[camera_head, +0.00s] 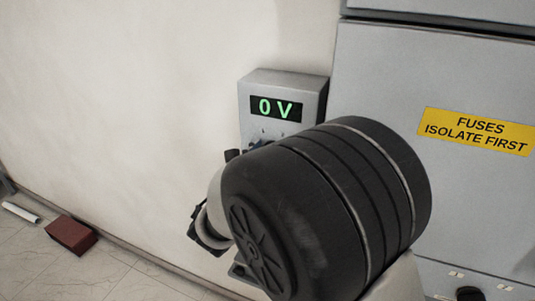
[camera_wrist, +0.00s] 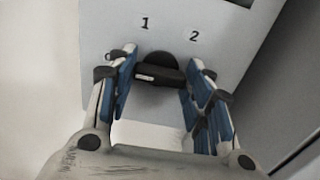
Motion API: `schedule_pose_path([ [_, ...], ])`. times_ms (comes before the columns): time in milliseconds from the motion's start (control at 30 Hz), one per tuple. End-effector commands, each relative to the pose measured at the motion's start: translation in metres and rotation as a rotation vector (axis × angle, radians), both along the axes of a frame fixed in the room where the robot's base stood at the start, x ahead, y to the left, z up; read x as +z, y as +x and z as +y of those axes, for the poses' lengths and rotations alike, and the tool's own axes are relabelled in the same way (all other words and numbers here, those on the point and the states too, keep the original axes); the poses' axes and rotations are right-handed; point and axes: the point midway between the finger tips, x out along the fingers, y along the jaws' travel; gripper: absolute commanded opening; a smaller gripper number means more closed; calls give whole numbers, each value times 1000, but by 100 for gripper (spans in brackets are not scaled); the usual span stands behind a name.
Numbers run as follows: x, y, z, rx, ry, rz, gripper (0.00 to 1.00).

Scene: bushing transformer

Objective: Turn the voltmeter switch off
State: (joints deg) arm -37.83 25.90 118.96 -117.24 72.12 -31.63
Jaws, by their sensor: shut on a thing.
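The voltmeter (camera_head: 246,90) is a grey box on the wall with a dark display (camera_head: 277,107) that reads "0 V" in green. In the wrist view, its switch (camera_wrist: 160,74) is a black knob with a bar-shaped handle, lying nearly crosswise. A white mark shows at the handle's left end. The numbers 1 and 2 are printed above the knob. My gripper (camera_wrist: 158,62) has its blue-padded fingers on either side of the handle and is shut on it. In the head view my dark arm joint hides the lower voltmeter and most of the gripper.
A grey cabinet (camera_head: 385,70) with a yellow "FUSES ISOLATE FIRST" label (camera_head: 476,131) stands close on the right. A red-brown block (camera_head: 71,235) and a white rod (camera_head: 21,212) lie on the floor at left. The wall left of the voltmeter is bare.

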Motion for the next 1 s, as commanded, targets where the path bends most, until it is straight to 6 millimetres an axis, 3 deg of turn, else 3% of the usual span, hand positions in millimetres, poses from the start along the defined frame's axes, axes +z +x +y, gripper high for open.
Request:
schedule_pose_path([
  [167, 1, 0, 0, 0, -3, -1, 23],
  [200, 1, 0, 0, 0, -3, -1, 48],
  [500, 0, 0, 0, 0, -1, -1, 67],
  [833, 0, -2, 1, 1, 0, 0, 67],
  [1000, 0, -20, 9, 5, -1, 1, 67],
])
